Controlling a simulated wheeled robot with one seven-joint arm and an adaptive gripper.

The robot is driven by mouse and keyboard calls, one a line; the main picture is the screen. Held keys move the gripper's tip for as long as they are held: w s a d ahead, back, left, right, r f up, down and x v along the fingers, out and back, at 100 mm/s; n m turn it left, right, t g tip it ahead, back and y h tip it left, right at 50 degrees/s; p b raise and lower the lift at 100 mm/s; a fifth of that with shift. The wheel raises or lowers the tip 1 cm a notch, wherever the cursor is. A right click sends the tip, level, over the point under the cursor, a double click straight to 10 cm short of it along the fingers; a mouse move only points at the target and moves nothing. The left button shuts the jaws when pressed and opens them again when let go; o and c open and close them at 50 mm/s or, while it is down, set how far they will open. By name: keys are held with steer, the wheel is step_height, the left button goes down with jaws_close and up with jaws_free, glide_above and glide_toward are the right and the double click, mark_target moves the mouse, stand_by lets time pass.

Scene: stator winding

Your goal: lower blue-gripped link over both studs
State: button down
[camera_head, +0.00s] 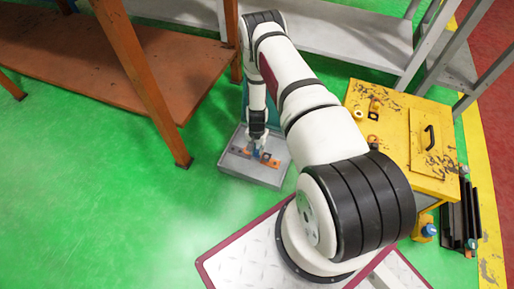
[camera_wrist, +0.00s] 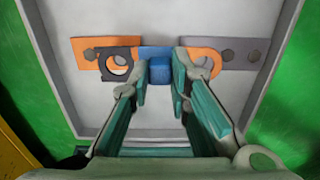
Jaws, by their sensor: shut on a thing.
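The link (camera_wrist: 122,64) spans the middle of the wrist view. It has a dark ring-shaped left end, a blue middle and an orange right end. My gripper (camera_wrist: 160,82) is shut on its blue grip (camera_wrist: 158,72). The link overlaps an orange plate (camera_wrist: 90,46) at left and a grey bar (camera_wrist: 245,46) at right. Hex heads show on both, outside the link's ends. I cannot tell whether the link touches the plates or whether studs stand in its holes. In the head view my gripper (camera_head: 261,150) is low over the grey box (camera_head: 240,174).
The grey box stands on the green floor and has raised walls. An orange rack (camera_head: 140,75) stands to its left. A yellow cabinet (camera_head: 400,125) with small parts on top stands to the right.

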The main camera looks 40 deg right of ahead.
mark_target(257, 151)
steer(key=shift+f, duration=0.4)
steer(key=shift+f, duration=1.15)
stand_by(2.1)
steer(key=c, duration=1.4)
jaws_free()
steer(key=shift+r+p, duration=2.3)
steer(key=shift+r, duration=1.2)
